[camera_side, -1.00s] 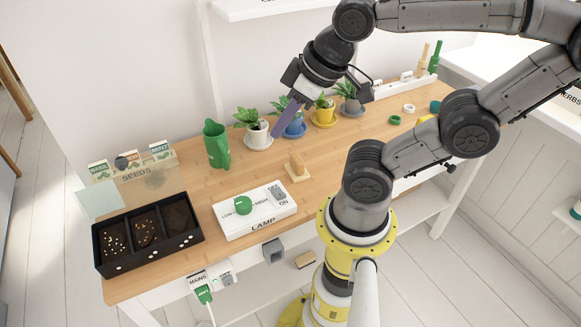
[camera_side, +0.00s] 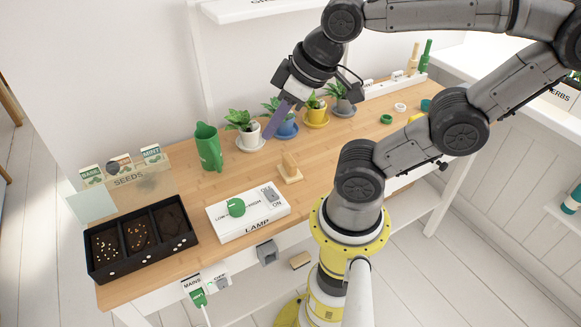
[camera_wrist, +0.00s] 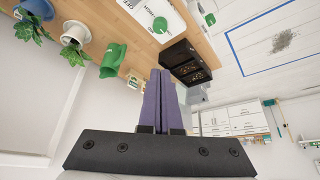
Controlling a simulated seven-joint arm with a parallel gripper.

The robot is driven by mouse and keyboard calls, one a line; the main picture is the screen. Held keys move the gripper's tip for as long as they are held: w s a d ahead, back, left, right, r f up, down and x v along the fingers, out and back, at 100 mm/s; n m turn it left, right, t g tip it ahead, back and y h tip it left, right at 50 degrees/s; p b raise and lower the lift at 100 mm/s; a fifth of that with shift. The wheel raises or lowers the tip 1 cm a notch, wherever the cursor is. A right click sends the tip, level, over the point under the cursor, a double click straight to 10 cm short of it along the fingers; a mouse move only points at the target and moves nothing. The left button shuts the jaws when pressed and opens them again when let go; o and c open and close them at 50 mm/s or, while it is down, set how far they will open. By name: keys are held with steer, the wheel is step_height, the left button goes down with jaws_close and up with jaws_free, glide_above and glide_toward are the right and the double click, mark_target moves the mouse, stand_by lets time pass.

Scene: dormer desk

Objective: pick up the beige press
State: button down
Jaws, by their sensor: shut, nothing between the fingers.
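The beige press (camera_side: 290,168), a small block-like piece with an upright handle on a square base, stands on the wooden desk behind the lamp box in the side view. I do not see it in the wrist view. My gripper (camera_side: 269,133) has purple fingers and hangs above the desk near the potted plants, up and left of the press in the picture and apart from it. In the wrist view the fingers (camera_wrist: 161,73) are together with nothing between them.
The white lamp box (camera_side: 262,222) lies in front of the press. Potted plants on saucers (camera_side: 250,145) stand behind it, with a green jug (camera_side: 209,150) to the left. A black seed tray (camera_side: 115,270) is at the left. The desk right of the press is mostly bare.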

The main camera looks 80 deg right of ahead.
steer(key=c, duration=0.5)
jaws_free()
